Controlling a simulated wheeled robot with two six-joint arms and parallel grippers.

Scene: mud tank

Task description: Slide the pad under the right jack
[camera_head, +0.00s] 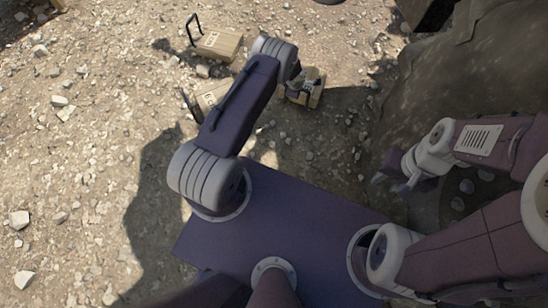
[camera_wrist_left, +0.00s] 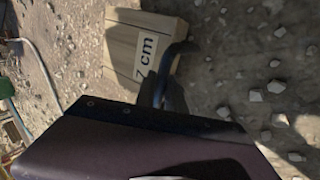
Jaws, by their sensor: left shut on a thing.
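A wooden pad (camera_wrist_left: 140,42) marked "7 cm" shows in the left wrist view, with a dark curved handle on its near side. My left gripper (camera_wrist_left: 172,92) is shut on that handle. In the head view this pad (camera_head: 316,97) is on or just above the ground at the end of my left arm, which partly hides it; I cannot tell if it touches the ground. My right gripper (camera_head: 392,172) hangs empty beside a large brown body at the right. Its fingers are small and shaded, so their opening is unclear. I cannot make out the right jack in either view.
Two more wooden blocks with dark handles lie on the stony ground: one at the top (camera_head: 218,45), one beside my left arm (camera_head: 212,95). The large brown mud-coloured body (camera_head: 480,75) takes up the right side. Gravelly ground (camera_head: 80,130) is open at the left.

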